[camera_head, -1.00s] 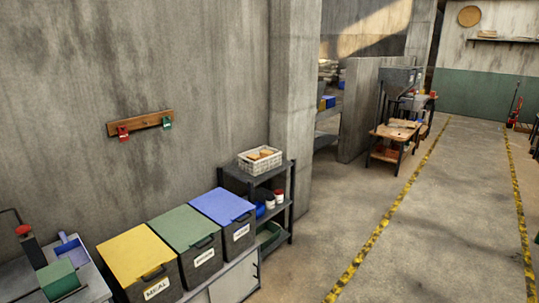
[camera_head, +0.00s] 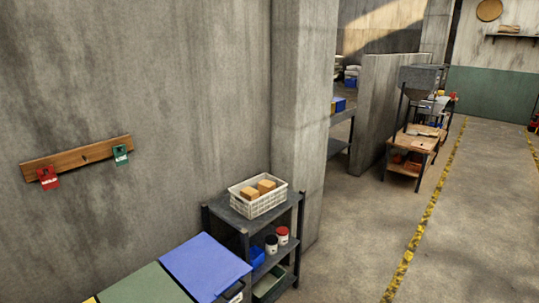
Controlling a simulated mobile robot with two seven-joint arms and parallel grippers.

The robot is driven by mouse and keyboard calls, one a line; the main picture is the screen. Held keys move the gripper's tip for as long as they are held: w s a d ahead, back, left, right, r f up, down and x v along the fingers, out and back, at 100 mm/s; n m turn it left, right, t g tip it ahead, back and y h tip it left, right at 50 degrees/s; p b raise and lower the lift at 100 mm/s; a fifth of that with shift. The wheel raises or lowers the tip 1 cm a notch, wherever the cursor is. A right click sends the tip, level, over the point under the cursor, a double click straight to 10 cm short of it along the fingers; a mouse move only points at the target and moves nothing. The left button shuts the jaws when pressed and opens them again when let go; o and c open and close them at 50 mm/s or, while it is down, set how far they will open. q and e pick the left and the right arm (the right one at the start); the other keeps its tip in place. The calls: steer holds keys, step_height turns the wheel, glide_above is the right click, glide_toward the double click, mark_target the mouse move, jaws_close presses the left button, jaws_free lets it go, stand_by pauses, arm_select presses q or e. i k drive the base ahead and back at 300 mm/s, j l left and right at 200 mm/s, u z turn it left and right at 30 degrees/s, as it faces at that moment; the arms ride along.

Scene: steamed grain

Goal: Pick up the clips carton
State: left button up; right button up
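I cannot tell any thing in the camera_head view for certain as the clips carton. A white slatted basket (camera_head: 266,205) on top of a dark shelf unit (camera_head: 225,211) holds small tan box-like blocks (camera_head: 266,186). A blue box-like item (camera_head: 257,257) sits on the shelf below, beside two small jars (camera_head: 277,239); its label is not readable. Neither of my grippers is in view.
Bins with a blue lid (camera_head: 205,265) and a green lid (camera_head: 147,286) stand in front of the shelf. A wooden rail (camera_head: 80,157) with red and green tags hangs on the wall. A concrete pillar (camera_head: 300,110) rises behind the shelf. Open floor (camera_head: 355,240) lies to the right.

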mark_target(248, 193)
steer(key=i, duration=0.95)
steer(key=i+u, duration=0.1)
steer(key=i, duration=0.9)
steer(key=i+l, duration=0.2)
steer(key=i, duration=0.75)
steer(key=i+l+u, duration=0.15)
steer(key=i+u, duration=0.2)
steer(key=i, duration=0.3)
